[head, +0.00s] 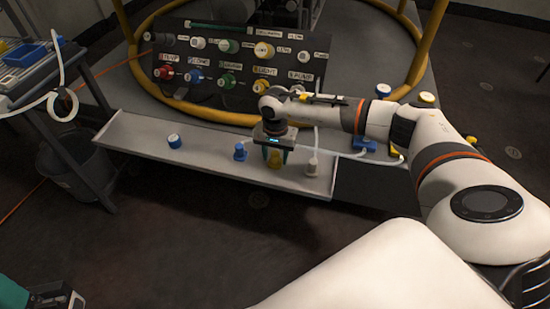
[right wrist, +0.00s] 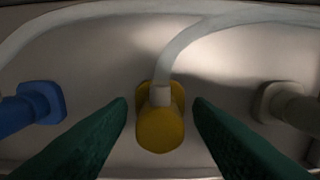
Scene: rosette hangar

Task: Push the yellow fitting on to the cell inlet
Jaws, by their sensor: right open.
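The yellow fitting (right wrist: 160,128) stands on the pale tray with a clear hose joined to its white neck. It also shows in the head view (head: 275,162), partly hidden by my right gripper (head: 274,154). In the right wrist view my right gripper (right wrist: 160,106) is open, its green fingers on either side of the fitting with gaps on both sides. The sloped dark panel (head: 210,90) behind holds rows of coloured ports; I cannot read which one is the cell inlet. A green finger of what looks like my left gripper (head: 12,293) shows at the bottom left corner.
A blue fitting (head: 240,152) and a whitish fitting (head: 312,164) flank the yellow one on the tray (head: 205,150). A blue cap (head: 174,141) lies farther left. A yellow tube frame (head: 418,60) surrounds the panel. A cart (head: 28,78) stands at the left.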

